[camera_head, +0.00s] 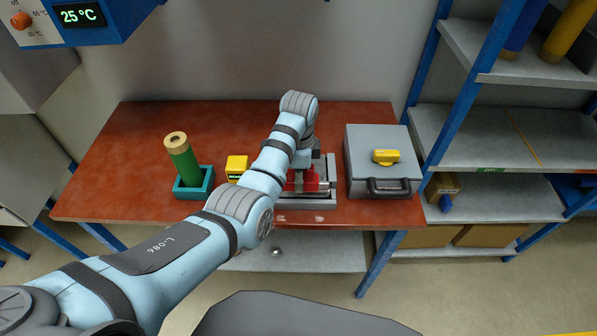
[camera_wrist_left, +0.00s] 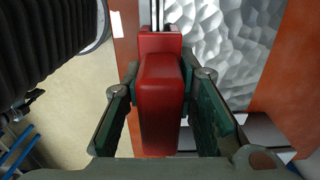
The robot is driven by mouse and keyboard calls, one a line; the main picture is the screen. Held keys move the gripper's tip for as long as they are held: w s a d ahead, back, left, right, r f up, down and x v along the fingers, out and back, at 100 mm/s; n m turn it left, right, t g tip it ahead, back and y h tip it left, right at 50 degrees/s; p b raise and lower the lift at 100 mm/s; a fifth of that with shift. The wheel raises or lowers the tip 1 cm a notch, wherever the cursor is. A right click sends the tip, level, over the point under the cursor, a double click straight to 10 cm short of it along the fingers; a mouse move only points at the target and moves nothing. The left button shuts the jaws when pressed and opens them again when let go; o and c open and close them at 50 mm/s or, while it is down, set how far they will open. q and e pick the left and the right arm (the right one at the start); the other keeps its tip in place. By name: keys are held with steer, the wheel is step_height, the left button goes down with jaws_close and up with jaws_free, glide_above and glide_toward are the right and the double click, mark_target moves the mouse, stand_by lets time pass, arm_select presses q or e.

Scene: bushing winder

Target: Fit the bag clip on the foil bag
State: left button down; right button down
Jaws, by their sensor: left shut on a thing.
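The bag clip (camera_wrist_left: 162,105) is a red block with a narrower red end and thin bright metal bars beyond it. My left gripper (camera_wrist_left: 160,72) is shut on it, one finger on each side. In the head view, red parts (camera_head: 311,180) show below my left wrist, over a grey tray (camera_head: 305,203). The foil bag (camera_wrist_left: 235,40) is a crinkled silver surface just beyond and right of the clip in the left wrist view. Whether the clip touches the bag cannot be told. In the head view my arm largely hides the left gripper (camera_head: 312,166). My right gripper is out of view.
A grey lidded box (camera_head: 361,160) with a yellow piece (camera_head: 386,156) on top stands close on the right. A yellow device (camera_head: 237,165) and a green roll (camera_head: 182,160) in a teal holder (camera_head: 194,190) stand left. The red table (camera_head: 130,165) is clear at back left.

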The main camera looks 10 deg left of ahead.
arm_select(q)
steer(key=shift+s, duration=0.15)
steer(key=shift+f, duration=0.4)
stand_by(0.4)
steer(key=c, duration=1.2)
jaws_free()
step_height(320, 180, up, 8)
steer(key=shift+f, duration=0.25)
